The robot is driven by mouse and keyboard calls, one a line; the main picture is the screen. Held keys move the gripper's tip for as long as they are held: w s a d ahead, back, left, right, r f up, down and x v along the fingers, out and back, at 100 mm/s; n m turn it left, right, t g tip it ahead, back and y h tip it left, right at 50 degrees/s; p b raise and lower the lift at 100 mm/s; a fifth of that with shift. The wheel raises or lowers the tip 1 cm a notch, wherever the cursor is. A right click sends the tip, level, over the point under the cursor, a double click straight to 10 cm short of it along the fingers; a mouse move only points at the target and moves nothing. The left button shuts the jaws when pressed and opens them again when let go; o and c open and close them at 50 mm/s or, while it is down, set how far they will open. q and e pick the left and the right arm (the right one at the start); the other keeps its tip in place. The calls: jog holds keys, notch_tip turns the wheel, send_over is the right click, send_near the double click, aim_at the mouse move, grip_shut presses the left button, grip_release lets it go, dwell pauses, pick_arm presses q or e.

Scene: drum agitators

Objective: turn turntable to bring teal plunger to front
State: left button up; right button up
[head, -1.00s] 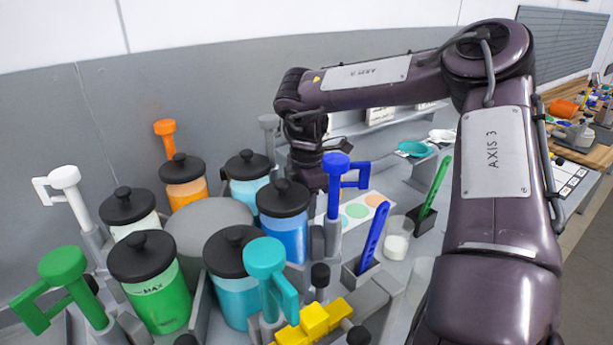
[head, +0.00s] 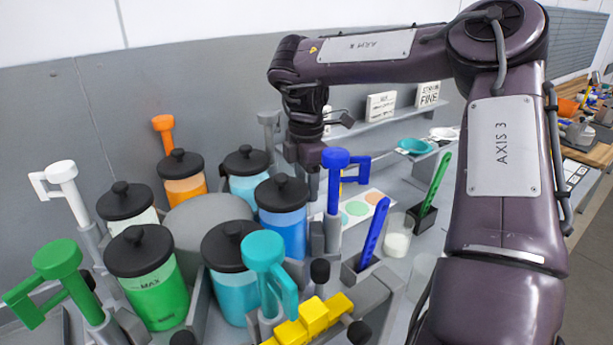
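The teal plunger (head: 264,250) stands upright at the near front of the ring, beside a black-lidded jar of teal liquid (head: 233,290). The turntable's round grey hub (head: 208,222) sits in the middle of several jars. A blue plunger (head: 336,163) is at the right, a green plunger (head: 58,262) at the near left, a white plunger (head: 62,175) at the left, an orange plunger (head: 164,125) at the back and a grey plunger (head: 269,120) at the back right. My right gripper (head: 310,180) points down behind the blue plunger; its fingers are mostly hidden. My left gripper is out of view.
A blue-handled tool (head: 373,232) and a green-handled tool (head: 437,186) stand in holders at the right, near a clear cup (head: 397,240). A shelf with small signs (head: 381,107) is behind. My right arm covers much of the right side.

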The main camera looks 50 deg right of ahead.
jog(key=shift+r, duration=1.6)
